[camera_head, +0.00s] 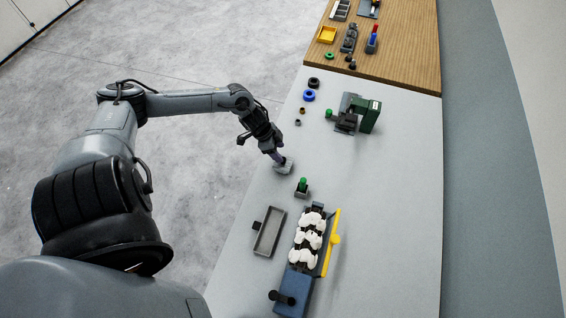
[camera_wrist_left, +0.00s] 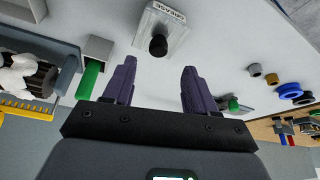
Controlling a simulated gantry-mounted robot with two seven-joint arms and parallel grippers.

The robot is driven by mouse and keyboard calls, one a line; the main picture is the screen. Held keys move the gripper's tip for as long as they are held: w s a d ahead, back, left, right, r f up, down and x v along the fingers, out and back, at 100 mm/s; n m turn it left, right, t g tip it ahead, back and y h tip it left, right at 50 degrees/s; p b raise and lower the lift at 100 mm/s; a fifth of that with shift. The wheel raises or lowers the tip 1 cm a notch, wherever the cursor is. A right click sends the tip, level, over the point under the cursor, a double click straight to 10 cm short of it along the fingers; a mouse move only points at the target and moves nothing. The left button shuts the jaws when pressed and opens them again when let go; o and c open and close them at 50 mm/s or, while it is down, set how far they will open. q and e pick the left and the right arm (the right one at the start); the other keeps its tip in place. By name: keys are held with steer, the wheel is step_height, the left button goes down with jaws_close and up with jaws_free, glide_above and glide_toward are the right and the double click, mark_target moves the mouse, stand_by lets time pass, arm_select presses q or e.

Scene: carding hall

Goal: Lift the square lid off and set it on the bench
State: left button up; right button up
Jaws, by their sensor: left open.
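The square lid (camera_wrist_left: 161,33) is light grey with a black knob (camera_wrist_left: 158,45) and sits on a small box marked GREASE. In the head view this grey box (camera_head: 284,169) stands near the left edge of the pale bench (camera_head: 388,200), partly hidden by my gripper. My left gripper (camera_head: 277,158) is just above it. In the left wrist view its two purple-grey fingers (camera_wrist_left: 159,70) are apart with nothing between them, and the knob lies just beyond the fingertips. I cannot tell their exact height above the lid. My right gripper is not in view.
A green-topped grey block (camera_head: 302,190) stands close to the box. Beyond it are an empty grey tray (camera_head: 258,246) and a blue machine (camera_head: 294,290) with white fluff. A green device (camera_head: 369,115) and rings (camera_head: 309,95) stand toward the back. The bench's right side is clear.

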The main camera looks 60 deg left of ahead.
arm_select(q)
steer(key=x, duration=0.3)
steer(key=shift+s+d+f, duration=0.1)
steer(key=shift+s+f, duration=0.2)
steer(key=shift+w+d+f, duration=0.1)
steer(key=shift+w+f, duration=0.2)
steer(key=shift+f, duration=0.35)
jaws_close()
